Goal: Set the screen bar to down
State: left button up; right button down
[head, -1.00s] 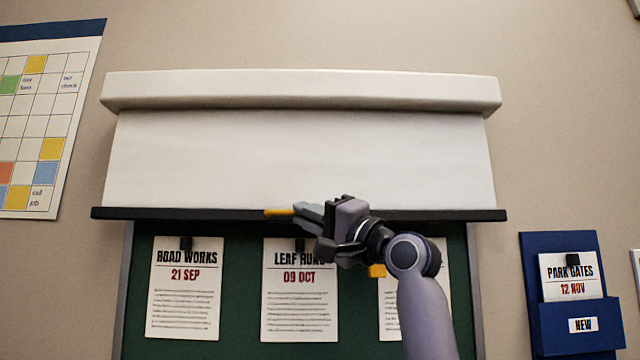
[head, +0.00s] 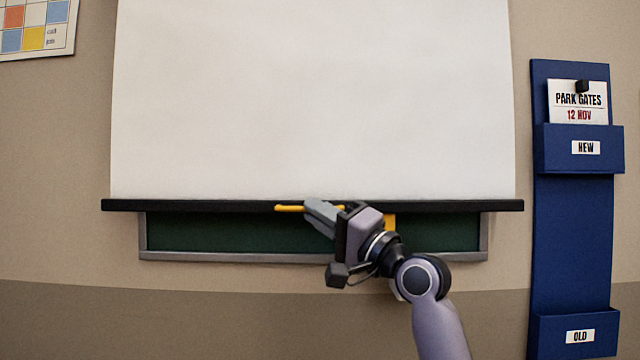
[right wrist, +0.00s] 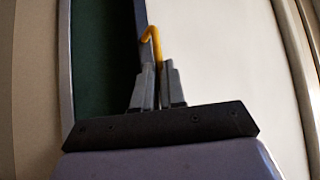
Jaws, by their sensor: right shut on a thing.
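The white screen (head: 310,100) hangs unrolled over most of the green board (head: 230,232). Its black screen bar (head: 180,205) lies level across the board's lower part, with a strip of green and the grey bottom frame showing below. A yellow handle (head: 289,208) is at the middle of the bar. My right gripper (head: 312,207) is shut on this handle; the right wrist view also shows the yellow handle (right wrist: 152,40) between the fingers (right wrist: 157,85). Part of the handle is hidden by the gripper. My left gripper is not in view.
A blue wall holder (head: 572,230) hangs at the right, with a NEW pocket holding a PARK GATES notice (head: 578,102) and an OLD pocket (head: 578,335) below. A chart (head: 35,25) is at the upper left.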

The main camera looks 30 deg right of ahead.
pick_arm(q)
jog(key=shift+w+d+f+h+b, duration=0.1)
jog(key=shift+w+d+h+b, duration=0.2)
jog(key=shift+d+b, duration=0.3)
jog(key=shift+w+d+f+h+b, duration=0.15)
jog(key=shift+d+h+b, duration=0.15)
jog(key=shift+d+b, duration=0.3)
pick_arm(e)
notch_tip(320, 180, down, 8)
jog(key=shift+w+d+r, duration=0.15)
jog(key=c, duration=1.2)
grip_release()
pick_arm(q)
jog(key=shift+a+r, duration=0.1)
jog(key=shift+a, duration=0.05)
pick_arm(e)
jog(key=v, duration=0.7)
